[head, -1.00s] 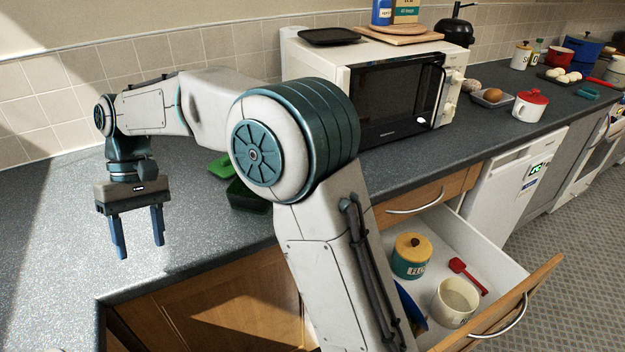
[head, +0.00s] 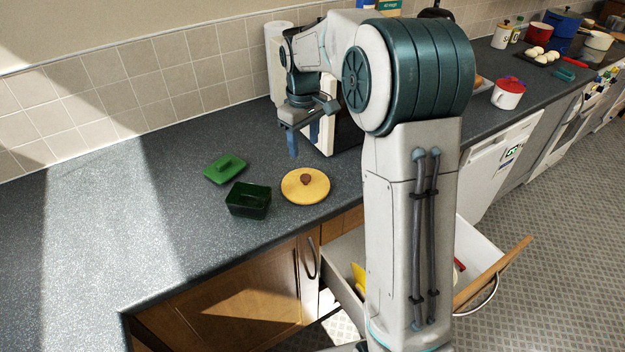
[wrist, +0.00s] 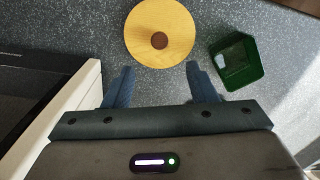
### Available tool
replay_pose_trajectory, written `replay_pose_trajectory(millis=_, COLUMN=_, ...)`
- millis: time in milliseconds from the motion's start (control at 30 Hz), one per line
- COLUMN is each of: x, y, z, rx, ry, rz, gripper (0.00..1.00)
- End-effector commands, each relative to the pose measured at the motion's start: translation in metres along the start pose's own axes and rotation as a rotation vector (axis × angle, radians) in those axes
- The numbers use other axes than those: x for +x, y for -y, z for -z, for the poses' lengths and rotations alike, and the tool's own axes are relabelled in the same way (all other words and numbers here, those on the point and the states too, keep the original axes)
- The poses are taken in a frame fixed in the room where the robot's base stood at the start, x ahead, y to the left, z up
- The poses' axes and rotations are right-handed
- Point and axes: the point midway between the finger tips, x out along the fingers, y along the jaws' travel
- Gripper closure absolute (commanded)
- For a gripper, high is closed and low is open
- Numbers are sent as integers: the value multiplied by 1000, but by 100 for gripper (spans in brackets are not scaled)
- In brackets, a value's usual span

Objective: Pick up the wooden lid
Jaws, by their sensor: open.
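The wooden lid (head: 318,190) is a round, yellow-tan disc with a dark brown knob. It lies flat on the grey counter, right of the green dish, near the front edge. In the wrist view the lid (wrist: 143,40) is at top centre, just beyond the fingertips, its far edge at the picture's top. My gripper (head: 302,146) is open and empty, with its blue fingers pointing down beside the microwave. It is behind the lid and apart from it. The wrist view shows my gripper's fingers (wrist: 160,70) spread, with bare counter between them.
The dark green dish (head: 248,203) and its green lid (head: 225,168) stand left of the wooden lid. The white microwave (wrist: 80,95) is close beside my gripper. An open drawer (head: 492,262) juts out below the counter. The counter's left side is clear.

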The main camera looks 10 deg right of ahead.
Motion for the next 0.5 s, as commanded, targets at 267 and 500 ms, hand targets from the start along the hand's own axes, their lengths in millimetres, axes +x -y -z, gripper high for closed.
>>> replay_pose_trajectory(millis=267, x=49, y=0, z=0, rx=3, ry=2, rz=3, gripper=48)
replay_pose_trajectory(millis=500, x=66, y=0, z=0, rx=2, ry=2, rz=3, gripper=48)
